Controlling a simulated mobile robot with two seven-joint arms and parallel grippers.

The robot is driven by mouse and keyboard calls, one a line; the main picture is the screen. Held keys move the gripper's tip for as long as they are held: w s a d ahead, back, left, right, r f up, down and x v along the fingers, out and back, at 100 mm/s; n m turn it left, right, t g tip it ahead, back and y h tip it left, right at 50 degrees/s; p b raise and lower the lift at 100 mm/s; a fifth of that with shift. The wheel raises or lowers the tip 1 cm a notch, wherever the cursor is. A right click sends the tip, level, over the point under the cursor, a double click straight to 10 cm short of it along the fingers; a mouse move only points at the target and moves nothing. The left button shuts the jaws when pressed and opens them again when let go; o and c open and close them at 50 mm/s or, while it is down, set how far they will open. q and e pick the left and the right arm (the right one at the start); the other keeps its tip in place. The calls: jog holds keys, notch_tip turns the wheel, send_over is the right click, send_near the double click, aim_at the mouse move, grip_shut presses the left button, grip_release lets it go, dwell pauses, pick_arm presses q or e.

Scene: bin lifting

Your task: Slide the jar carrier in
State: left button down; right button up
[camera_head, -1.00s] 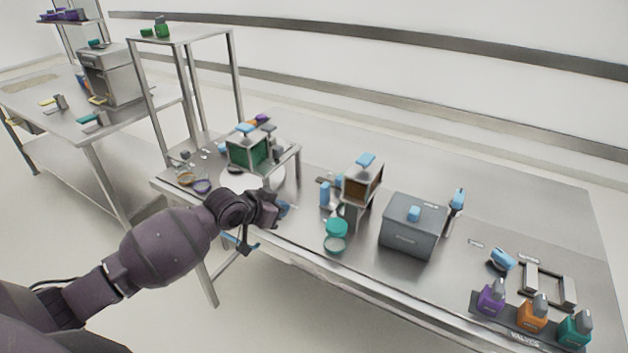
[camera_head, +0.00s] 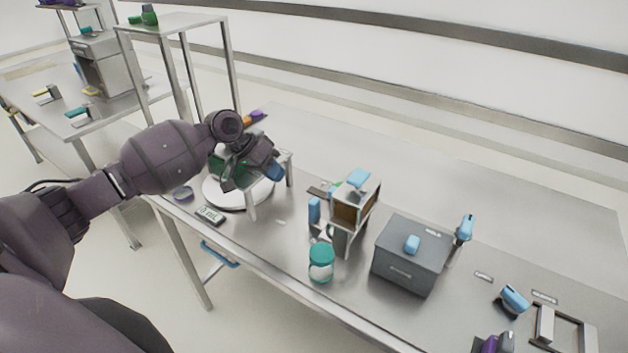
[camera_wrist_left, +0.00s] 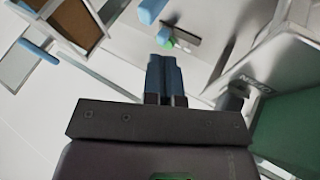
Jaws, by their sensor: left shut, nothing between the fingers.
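My left gripper (camera_head: 274,170) is over the white round turntable (camera_head: 226,196), in front of the green-panelled box (camera_head: 217,166), which it mostly hides. Its blue fingers are shut and empty; the left wrist view shows them together (camera_wrist_left: 166,80). A pale open-fronted box with a brown inside (camera_head: 350,214) and a blue top handle stands right of the gripper, apart from it. A jar with a teal lid (camera_head: 321,264) stands at its front. I cannot tell which item is the jar carrier. My right gripper is out of view.
A grey lidded bin (camera_head: 408,262) with a blue handle stands to the right. A blue upright handle (camera_head: 314,210) is left of the brown-lined box. A small labelled display (camera_head: 210,215) lies near the front edge.

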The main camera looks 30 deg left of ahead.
pick_arm(q)
jog(key=shift+w+x, duration=0.15)
jog(key=shift+x, duration=2.4)
jog(key=shift+w+x, duration=0.1)
jog(key=shift+x, duration=2.45)
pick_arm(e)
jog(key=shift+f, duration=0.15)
